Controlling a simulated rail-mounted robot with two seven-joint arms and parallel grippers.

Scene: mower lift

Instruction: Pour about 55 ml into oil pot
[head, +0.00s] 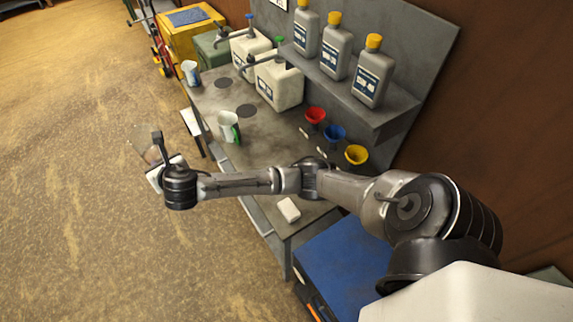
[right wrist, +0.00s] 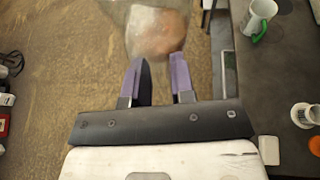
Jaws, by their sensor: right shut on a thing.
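My right gripper (right wrist: 160,82) is shut on a clear container (right wrist: 158,30), which shows an orange-brown patch inside in the right wrist view. In the head view the right gripper (head: 157,160) and the clear container (head: 147,146) are over the floor, left of the bench. A white jug with a green handle (head: 228,127) stands on the bench to their right; it also shows in the right wrist view (right wrist: 262,14). A white jug with blue on it (head: 190,72) stands farther back. I cannot tell which vessel is the oil pot. My left gripper is not in view.
The grey bench (head: 222,101) holds white canisters (head: 279,86) with pump tops. Red (head: 316,115), blue (head: 335,133) and yellow (head: 356,154) funnels sit along its back. Yellow-capped bottles (head: 372,78) stand on a shelf. A white block (head: 289,209) lies near the front edge.

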